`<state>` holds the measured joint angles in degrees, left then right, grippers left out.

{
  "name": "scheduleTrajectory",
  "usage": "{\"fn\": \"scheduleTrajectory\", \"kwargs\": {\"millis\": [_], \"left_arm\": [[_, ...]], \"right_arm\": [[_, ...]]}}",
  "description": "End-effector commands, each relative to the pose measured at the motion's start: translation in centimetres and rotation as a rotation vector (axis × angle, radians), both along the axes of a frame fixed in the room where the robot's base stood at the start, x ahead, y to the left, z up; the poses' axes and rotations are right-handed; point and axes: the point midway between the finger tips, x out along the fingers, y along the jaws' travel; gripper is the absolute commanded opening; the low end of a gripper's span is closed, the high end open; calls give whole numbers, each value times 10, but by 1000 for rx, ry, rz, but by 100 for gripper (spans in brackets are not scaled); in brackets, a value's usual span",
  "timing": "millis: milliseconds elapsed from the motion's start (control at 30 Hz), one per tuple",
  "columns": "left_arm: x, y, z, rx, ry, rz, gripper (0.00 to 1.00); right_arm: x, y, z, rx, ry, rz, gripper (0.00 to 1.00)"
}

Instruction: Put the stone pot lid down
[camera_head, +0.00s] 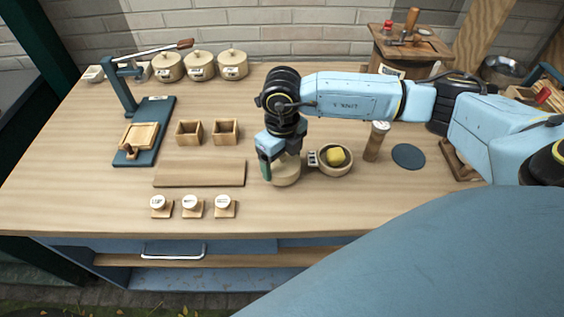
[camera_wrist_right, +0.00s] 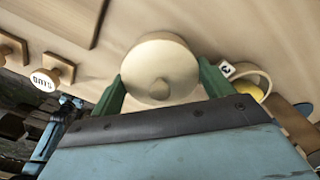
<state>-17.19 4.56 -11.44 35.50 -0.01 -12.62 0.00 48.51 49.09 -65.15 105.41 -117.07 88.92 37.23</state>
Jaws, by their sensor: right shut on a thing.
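The stone pot lid (camera_wrist_right: 160,68) is a round, cream piece with a small knob at its middle. In the right wrist view it sits between the green fingers of my right gripper (camera_wrist_right: 163,90), which are shut on it from both sides. In the head view the lid (camera_head: 286,172) shows under my right gripper (camera_head: 275,166), partly covered by it, low over the wooden bench (camera_head: 110,205). I cannot tell whether it touches the bench top. My left gripper is not in view.
A bowl (camera_head: 333,168) holding a yellow block stands close right of the lid. Beyond it are a wooden cylinder (camera_head: 375,143) and a dark round mat (camera_head: 408,156). A wooden board (camera_head: 200,173) lies left. Three lidded pots (camera_head: 200,66) stand at the back.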

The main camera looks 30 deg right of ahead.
Motion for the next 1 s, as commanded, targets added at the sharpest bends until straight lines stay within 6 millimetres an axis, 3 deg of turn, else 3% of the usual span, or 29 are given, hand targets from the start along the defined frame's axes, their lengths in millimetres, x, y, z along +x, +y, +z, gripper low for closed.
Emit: {"fn": "scheduleTrajectory", "kwargs": {"millis": [100,500,533,667,1000], "left_arm": [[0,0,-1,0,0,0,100],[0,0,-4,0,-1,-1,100],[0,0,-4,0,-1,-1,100],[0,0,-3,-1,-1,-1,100],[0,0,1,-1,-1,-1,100]], "right_arm": [[0,0,-13,0,1,-1,57],[0,0,-19,0,-1,0,57],[0,0,-19,0,0,0,81],[0,0,-18,0,0,0,98],[0,0,-13,0,-1,0,100]]}}
